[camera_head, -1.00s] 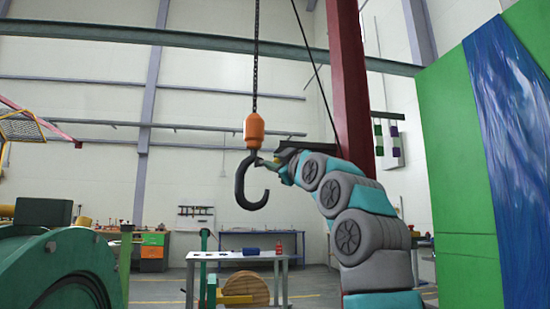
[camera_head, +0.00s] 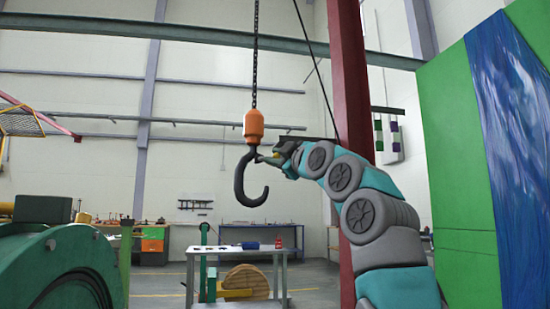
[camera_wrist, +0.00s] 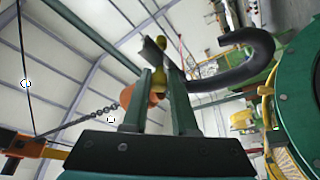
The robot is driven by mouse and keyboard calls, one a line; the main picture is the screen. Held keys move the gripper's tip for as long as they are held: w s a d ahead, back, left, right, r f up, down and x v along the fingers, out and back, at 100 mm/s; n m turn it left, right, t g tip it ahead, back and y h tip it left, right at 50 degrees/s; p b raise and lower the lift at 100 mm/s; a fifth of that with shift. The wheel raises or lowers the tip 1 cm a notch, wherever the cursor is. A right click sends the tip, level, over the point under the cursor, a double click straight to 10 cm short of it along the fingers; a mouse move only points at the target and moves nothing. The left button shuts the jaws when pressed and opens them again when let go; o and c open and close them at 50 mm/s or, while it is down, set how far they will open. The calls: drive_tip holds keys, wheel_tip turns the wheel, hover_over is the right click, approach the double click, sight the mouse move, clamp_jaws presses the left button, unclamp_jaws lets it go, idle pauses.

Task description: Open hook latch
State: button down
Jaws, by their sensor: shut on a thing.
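A dark crane hook (camera_head: 240,181) hangs below an orange block (camera_head: 253,127) on a chain, its open side facing right. My gripper (camera_head: 263,159) reaches in from the right at the top of the hook's mouth. In the wrist view the two green fingers of my gripper (camera_wrist: 161,76) are shut on a small yellow piece, which looks like the hook latch (camera_wrist: 159,52). The dark curve of the hook (camera_wrist: 262,42) is right of the fingers, and the orange block (camera_wrist: 127,97) is partly hidden behind them. The latch is too small to make out clearly in the head view.
A red column (camera_head: 350,110) stands just behind my arm, and a green panel (camera_head: 455,160) is at the right. A large green machine (camera_head: 65,265) fills the lower left. A table (camera_head: 235,251) stands far below. The air left of the hook is clear.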

drive_tip(key=shift+d, duration=0.2)
drive_tip(key=c, duration=0.8)
unclamp_jaws()
drive_tip(key=shift+o, duration=0.2)
drive_tip(key=shift+s, duration=0.1)
drive_tip(key=b+v, duration=0.4)
drive_tip(key=v, duration=0.3)
drive_tip(key=shift+s+d, duration=0.15)
drive_tip(key=shift+s, duration=0.1)
drive_tip(key=shift+w+f, duration=0.1)
drive_tip(key=shift+f, duration=0.05)
